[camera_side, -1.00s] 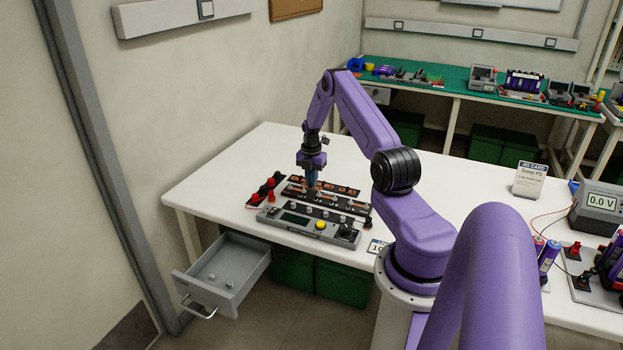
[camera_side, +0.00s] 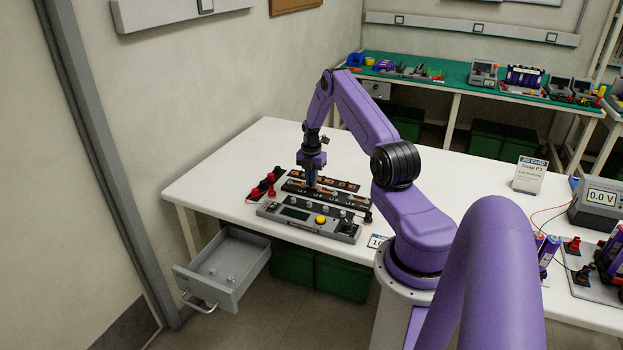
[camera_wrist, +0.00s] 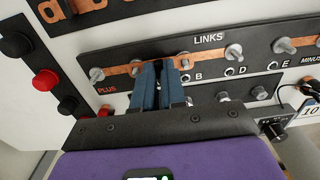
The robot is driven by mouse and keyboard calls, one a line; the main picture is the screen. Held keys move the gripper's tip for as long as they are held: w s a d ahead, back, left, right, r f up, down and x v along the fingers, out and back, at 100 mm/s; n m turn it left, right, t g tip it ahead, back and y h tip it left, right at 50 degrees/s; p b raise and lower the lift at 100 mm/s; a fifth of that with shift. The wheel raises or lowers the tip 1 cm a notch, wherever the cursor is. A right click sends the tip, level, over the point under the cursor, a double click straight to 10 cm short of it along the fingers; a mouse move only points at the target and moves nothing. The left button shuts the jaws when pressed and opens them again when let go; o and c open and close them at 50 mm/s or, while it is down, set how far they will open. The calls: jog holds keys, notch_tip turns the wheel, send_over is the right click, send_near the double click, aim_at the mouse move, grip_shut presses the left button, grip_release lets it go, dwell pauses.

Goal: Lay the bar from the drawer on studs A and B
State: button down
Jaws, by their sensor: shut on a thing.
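My gripper (camera_side: 312,184) is over the black link board on the bench. In the wrist view its two blue fingers (camera_wrist: 167,66) are shut on a copper bar (camera_wrist: 120,69), which shows on both sides of them. The bar lies along the row of studs on the board marked LINKS (camera_wrist: 140,54), its left end by the stud next to PLUS (camera_wrist: 97,74). The fingers hide the area just left of the letter B, and the letter A is hidden. I cannot tell if the bar rests on the studs or hovers just above. The open drawer (camera_side: 251,275) holds a few small pieces.
A grey meter box with a yellow button (camera_side: 320,220) stands in front of the board. Red and black terminals (camera_side: 268,181) are at its left. Another black strip with copper pieces (camera_wrist: 75,14) lies behind. The bench's left part is clear.

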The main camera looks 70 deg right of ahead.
jog(key=shift+f, duration=0.2)
dwell(0.3)
jog(key=c, duration=1.1)
grip_release()
jog(key=shift+r, duration=3)
